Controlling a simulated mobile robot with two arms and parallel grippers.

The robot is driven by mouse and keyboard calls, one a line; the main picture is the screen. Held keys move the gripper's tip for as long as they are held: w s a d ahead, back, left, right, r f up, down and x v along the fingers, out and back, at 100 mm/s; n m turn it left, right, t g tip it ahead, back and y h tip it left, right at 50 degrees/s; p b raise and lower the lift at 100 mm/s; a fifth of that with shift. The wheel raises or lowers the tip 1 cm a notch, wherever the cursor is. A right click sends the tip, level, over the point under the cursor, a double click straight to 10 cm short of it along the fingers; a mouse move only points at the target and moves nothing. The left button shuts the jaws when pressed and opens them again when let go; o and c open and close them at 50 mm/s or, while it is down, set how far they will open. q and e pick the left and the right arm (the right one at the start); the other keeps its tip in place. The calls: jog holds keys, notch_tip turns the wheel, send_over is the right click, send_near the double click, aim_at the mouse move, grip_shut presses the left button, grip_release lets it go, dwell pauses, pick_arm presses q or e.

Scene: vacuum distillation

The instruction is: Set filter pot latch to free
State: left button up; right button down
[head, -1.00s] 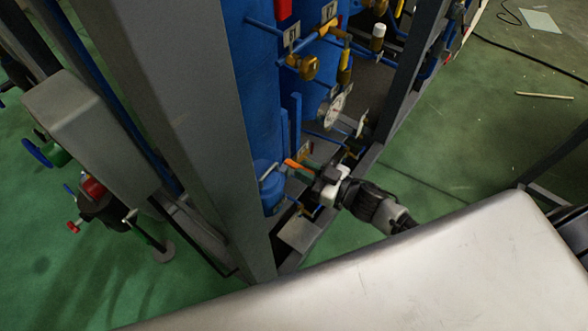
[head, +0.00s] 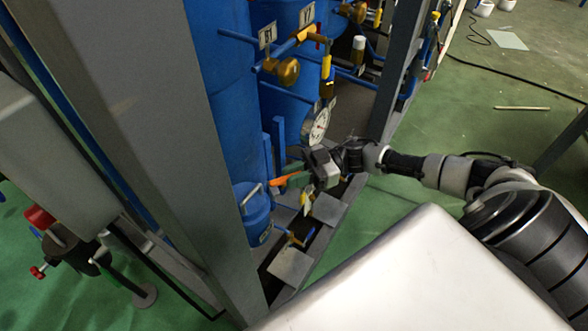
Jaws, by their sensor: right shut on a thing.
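The filter pot (head: 257,222) is a small blue pot with a pale bar handle on its lid, low inside the frame. An orange lever (head: 279,181) sticks out just above and right of the pot; it looks like the latch, but its lower end is hidden. My right gripper (head: 299,179) comes in from the right and is shut on the orange lever. Its fingers hide part of the lever, and a green patch shows beside them. My left gripper is not in view.
A thick grey post (head: 150,130) stands left of the pot. A round gauge (head: 318,124), blue pipes and brass valves (head: 287,71) are above my right gripper. Grey plates (head: 290,267) lie along the frame's base. Green floor at the right is mostly clear.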

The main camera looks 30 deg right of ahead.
jog(key=shift+w+n+g+b, duration=0.25)
jog(key=shift+n+g+b, duration=0.3)
jog(key=shift+g, duration=0.2)
jog(key=shift+w+n+g+b, duration=0.25)
jog(key=shift+n+g+b, duration=0.25)
jog(key=shift+g, duration=0.25)
jog(key=c, duration=1.1)
grip_release()
jog(key=d+b, duration=0.2)
jog(key=d, duration=0.9)
